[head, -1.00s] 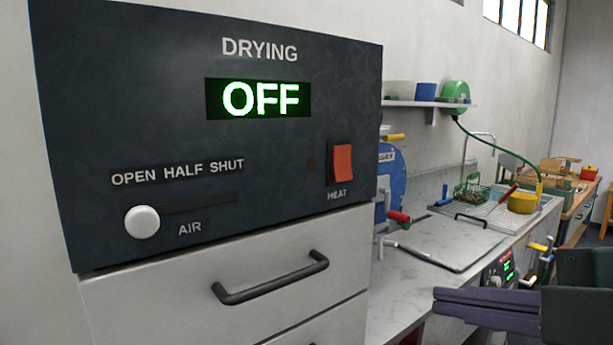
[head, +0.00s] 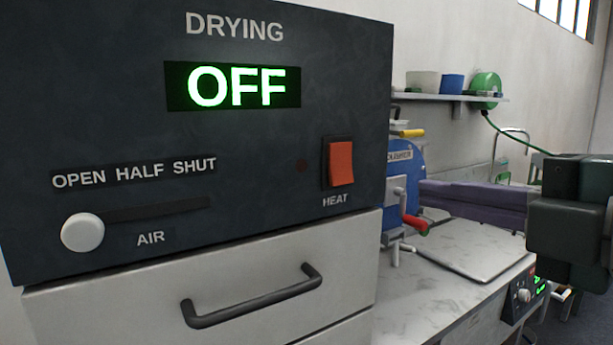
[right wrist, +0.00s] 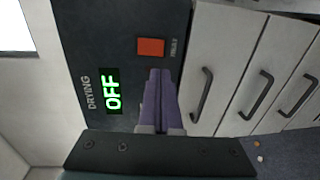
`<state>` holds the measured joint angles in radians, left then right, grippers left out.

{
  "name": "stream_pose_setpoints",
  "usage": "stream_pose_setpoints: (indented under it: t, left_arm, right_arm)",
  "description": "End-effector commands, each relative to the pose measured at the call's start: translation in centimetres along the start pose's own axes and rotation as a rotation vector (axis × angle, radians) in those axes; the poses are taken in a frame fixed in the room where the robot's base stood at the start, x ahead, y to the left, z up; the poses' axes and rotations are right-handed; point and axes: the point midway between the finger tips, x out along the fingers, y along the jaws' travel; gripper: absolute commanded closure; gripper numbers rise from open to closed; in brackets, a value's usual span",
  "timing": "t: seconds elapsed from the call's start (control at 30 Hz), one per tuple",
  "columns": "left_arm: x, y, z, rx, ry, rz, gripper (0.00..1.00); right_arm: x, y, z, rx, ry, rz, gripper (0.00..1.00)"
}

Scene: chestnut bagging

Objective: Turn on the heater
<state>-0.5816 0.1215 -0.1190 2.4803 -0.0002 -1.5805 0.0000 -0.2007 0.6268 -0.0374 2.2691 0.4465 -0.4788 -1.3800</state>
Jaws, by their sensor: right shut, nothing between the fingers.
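The dark drying panel (head: 110,110) fills the left of the head view, and its green display (head: 233,87) reads OFF. The orange-red HEAT rocker switch (head: 341,163) sits at the panel's right side; it also shows in the right wrist view (right wrist: 151,47). The white AIR knob (head: 83,232) is at the left end of its slot, under OPEN. My right gripper (head: 424,193), with purple fingers, is shut and empty, to the right of the panel and apart from the switch. In the right wrist view its fingertips (right wrist: 160,73) point toward the switch. My left gripper is not in view.
Below the panel is a white drawer with a dark handle (head: 252,296). To the right, a counter (head: 440,258) holds a blue machine with a red-handled crank (head: 413,223). A shelf (head: 450,97) with containers hangs on the wall behind.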

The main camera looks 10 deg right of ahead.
Motion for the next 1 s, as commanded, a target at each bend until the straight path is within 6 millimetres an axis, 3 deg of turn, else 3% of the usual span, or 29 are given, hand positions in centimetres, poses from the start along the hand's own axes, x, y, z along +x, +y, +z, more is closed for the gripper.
stream_pose_setpoints:
  t: [0.3, 0.5, 0.7, 1.0]
  left_arm:
    - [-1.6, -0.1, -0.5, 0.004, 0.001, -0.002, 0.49]
    - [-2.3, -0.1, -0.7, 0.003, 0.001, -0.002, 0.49]
    - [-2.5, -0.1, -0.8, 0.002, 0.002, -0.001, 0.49]
    - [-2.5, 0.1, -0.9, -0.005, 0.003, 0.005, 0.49]
  right_arm:
    - [6.6, 0.4, -0.1, 0.004, 0.000, 0.003, 1.00]
    - [10.0, 0.3, -0.1, 0.003, 0.001, 0.001, 1.00]
    - [11.7, 0.1, -0.1, 0.000, 0.001, 0.001, 1.00]
    - [12.1, 0.0, -0.1, 0.000, 0.001, 0.000, 1.00]
